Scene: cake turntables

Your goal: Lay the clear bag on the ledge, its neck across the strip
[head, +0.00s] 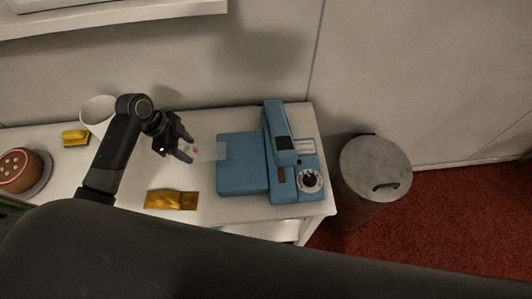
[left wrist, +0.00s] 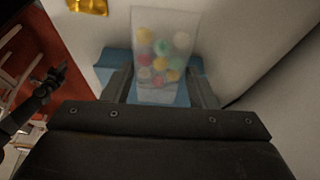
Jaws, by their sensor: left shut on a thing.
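My left gripper (head: 186,150) is shut on the clear bag (head: 210,151) and holds it just left of the blue sealing machine (head: 278,140). In the left wrist view the bag (left wrist: 163,50) stands out between the fingers (left wrist: 160,90), with several coloured round sweets inside. The machine's flat blue ledge (head: 241,168) faces the bag; the bag's far edge appears at or over the ledge's left edge, and its height is hard to tell. The strip cannot be made out under the machine's raised-looking upper part. A dark arm end (left wrist: 45,92) shows at the left wrist view's left, its jaws unclear.
Gold packets lie on the white table, one in front (head: 171,200) and one at the back left (head: 76,138). A white tub (head: 98,110) and a brown cake (head: 18,168) are at left. A grey bin (head: 376,170) stands right of the table.

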